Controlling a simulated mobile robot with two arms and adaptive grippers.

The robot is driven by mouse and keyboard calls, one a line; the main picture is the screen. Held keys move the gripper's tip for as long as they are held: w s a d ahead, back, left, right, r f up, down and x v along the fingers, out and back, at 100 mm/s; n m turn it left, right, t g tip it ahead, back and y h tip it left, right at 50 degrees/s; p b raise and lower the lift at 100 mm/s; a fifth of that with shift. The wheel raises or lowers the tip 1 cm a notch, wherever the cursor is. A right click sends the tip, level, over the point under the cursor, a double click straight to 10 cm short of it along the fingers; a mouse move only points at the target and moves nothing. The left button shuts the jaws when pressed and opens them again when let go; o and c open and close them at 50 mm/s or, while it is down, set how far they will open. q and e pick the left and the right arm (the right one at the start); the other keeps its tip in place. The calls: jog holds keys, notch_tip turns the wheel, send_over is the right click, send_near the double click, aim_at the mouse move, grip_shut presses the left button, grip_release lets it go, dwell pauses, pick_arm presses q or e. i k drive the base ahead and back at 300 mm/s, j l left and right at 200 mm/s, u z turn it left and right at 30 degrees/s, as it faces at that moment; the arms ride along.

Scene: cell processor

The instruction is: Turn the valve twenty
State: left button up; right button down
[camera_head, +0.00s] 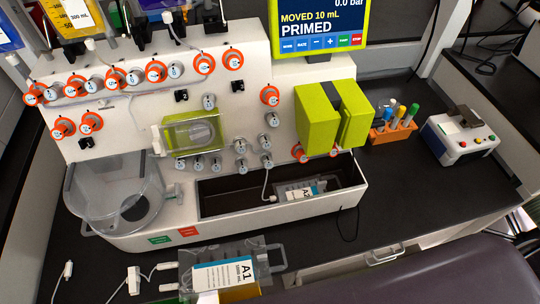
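The white cell processor (130,160) stands on the dark bench and carries many small round valves on its front panel. Orange valves run along the upper left, such as one near the top (233,59). Two more orange valves (78,124) sit lower left, and one (270,95) is right of centre. Grey valves (209,101) sit around the middle and lower panel (240,146). The number labels are too small to read, so I cannot tell which is valve twenty. Neither of my grippers is in view.
A screen (322,20) reads "PRIMED". A yellow-green block (317,120) juts out from the panel's right side. A clear bowl (112,192) is at left, a bag labelled A1 (222,274) in front. Tubes in an orange rack (392,132) and a small device (459,136) stand right.

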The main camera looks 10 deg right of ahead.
aim_at(268, 162)
jog(key=k+l+z, duration=0.35)
jog(key=k, duration=0.15)
jog(key=k+l+z, duration=0.65)
jog(key=k+l, duration=0.25)
jog(key=l, duration=0.1)
